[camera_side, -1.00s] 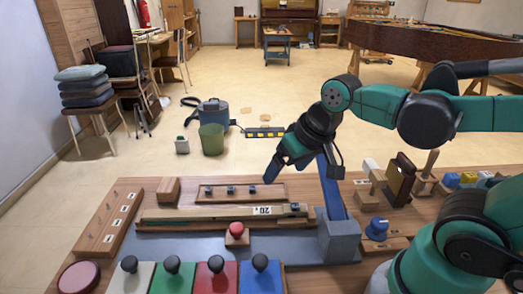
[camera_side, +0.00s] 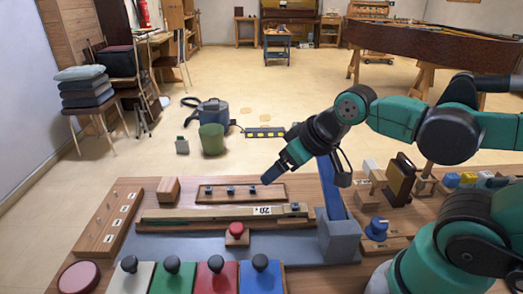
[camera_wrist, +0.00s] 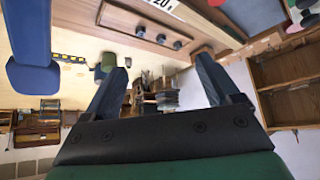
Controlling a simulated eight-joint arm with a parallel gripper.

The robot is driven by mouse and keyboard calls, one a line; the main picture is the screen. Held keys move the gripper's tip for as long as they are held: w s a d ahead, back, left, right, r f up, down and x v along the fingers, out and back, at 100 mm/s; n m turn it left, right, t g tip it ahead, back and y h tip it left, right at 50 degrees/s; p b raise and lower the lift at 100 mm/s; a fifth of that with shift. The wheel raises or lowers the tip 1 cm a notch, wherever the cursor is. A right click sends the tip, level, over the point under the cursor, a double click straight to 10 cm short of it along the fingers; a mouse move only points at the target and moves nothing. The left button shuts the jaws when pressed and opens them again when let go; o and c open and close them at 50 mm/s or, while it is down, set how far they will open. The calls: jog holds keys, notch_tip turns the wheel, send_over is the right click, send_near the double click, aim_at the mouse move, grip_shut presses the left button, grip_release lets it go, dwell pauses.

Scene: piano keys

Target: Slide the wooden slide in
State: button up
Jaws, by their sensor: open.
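The wooden slide appears to be the long pale strip (camera_side: 200,213) with a white number label near its right end. It lies lengthwise on a wooden base on the bench. Part of a strip with the label (camera_wrist: 168,5) also shows at the top of the wrist view. My gripper (camera_side: 268,180) is above and behind the strip's right part, tilted down to the left, not touching it. In the wrist view my gripper (camera_wrist: 161,65) has its two fingers wide apart with nothing between them.
A board with several dark knobs (camera_side: 231,190) lies behind the strip. A red button (camera_side: 236,228) stands in front of it. A blue upright bar in a grey-blue block (camera_side: 339,238) stands at its right. Several coloured panels with black knobs (camera_side: 216,266) line the front.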

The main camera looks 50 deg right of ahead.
jog(key=shift+c, duration=1)
jog(key=g, duration=0.7)
send_over(236, 227)
jog(key=f, duration=0.4)
jog(key=shift+d, duration=0.2)
jog(key=shift+a+f, duration=0.15)
jog(key=shift+f, duration=2.95)
grip_shut()
